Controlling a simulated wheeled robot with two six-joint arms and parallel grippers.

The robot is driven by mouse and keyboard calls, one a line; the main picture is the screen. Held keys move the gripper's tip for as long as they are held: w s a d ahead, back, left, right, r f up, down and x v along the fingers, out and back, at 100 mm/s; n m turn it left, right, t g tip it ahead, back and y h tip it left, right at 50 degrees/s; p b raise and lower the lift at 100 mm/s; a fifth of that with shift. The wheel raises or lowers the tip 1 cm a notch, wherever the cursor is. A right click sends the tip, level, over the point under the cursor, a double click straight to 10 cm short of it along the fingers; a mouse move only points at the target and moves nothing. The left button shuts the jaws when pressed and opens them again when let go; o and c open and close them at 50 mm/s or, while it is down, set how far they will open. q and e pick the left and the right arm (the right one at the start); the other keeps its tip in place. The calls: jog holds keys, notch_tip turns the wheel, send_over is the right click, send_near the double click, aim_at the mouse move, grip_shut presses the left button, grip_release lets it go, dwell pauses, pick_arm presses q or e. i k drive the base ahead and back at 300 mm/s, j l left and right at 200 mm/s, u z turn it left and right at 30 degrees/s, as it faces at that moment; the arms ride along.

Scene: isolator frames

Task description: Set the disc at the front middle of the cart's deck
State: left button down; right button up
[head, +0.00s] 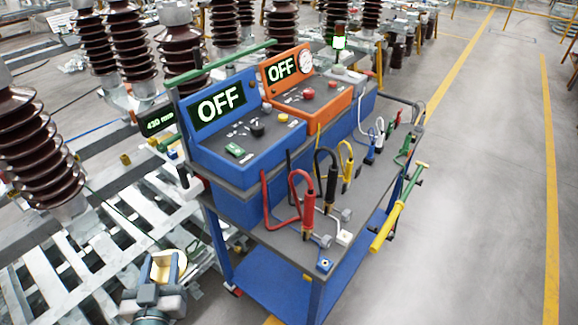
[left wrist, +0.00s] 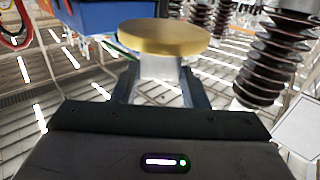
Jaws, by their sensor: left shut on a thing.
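The disc (left wrist: 163,37) is a flat gold round on a pale block in the left wrist view. My left gripper (left wrist: 160,88) is shut on that block, one dark finger on each side. In the head view the left gripper (head: 160,272) is at the lower left, left of the cart and apart from it, and a gold part of the disc (head: 163,266) shows between its fingers. The cart's grey deck (head: 376,184) carries instruments and clamps. My right gripper is not in view.
A blue box (head: 228,150) and an orange box (head: 300,102), both reading OFF, stand along the deck's left side. Red (head: 307,215), black and yellow clamps with cables stand on the deck. A yellow-handled rod (head: 388,228) is at its right edge. Brown insulators (head: 40,150) stand left.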

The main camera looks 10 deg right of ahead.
aim_at(372, 184)
jog(key=l+u, duration=0.1)
jog(key=l, duration=0.7)
jog(key=k+l, duration=0.15)
jog(key=l, duration=0.6)
jog(key=l+u, duration=0.15)
jog(key=l, duration=0.65)
jog(key=i+l, duration=0.1)
jog(key=l, duration=0.7)
jog(key=i+l+u, duration=0.15)
jog(key=l, duration=1.55)
jog(key=i, duration=0.5)
jog(key=l+u, duration=0.05)
